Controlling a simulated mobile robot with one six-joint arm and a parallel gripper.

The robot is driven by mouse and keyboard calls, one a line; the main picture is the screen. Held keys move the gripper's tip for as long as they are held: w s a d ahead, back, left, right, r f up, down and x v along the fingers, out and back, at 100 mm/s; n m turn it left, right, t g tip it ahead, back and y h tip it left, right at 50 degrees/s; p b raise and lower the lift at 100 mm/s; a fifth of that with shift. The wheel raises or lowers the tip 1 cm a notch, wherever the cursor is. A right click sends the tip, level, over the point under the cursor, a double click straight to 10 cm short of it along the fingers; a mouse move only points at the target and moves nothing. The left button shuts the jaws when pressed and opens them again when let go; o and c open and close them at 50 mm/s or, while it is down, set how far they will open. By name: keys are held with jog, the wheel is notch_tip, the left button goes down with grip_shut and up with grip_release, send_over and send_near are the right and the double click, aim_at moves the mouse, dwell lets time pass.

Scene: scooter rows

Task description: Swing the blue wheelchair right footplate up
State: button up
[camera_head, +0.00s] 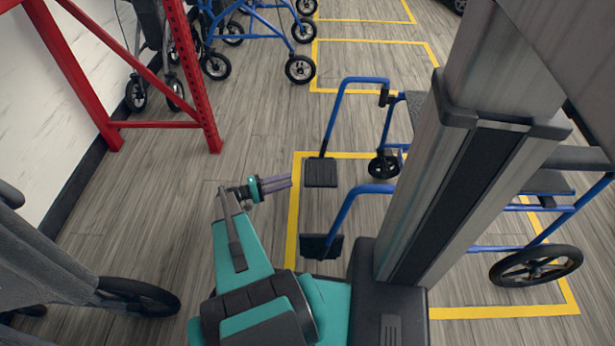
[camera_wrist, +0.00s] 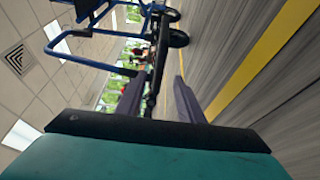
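The blue wheelchair (camera_head: 345,104) stands in a yellow-marked bay, facing left. Its right footplate (camera_head: 321,172), the far dark one, looks flat and lowered in the head view. The near footplate (camera_head: 321,246) hangs from the other blue leg tube. My gripper (camera_head: 291,181) points at the far footplate from the left, with a small gap before it. In the wrist view my gripper (camera_wrist: 159,78) is open, fingers apart and nothing clamped. A thin dark strip (camera_wrist: 154,80), apparently the footplate edge-on, shows between the fingers. My column hides part of the wheelchair.
A red rack (camera_head: 205,95) stands at upper left. Blue walkers or rollators (camera_head: 240,30) stand beyond it. A dark grey chair with a wheel (camera_head: 140,296) is at lower left. Bare floor (camera_head: 165,195) lies left of the bay.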

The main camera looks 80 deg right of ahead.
aim_at(307, 173)
jog(key=b+x, duration=0.2)
jog(key=x, duration=0.8)
jog(key=shift+b, duration=0.35)
grip_shut()
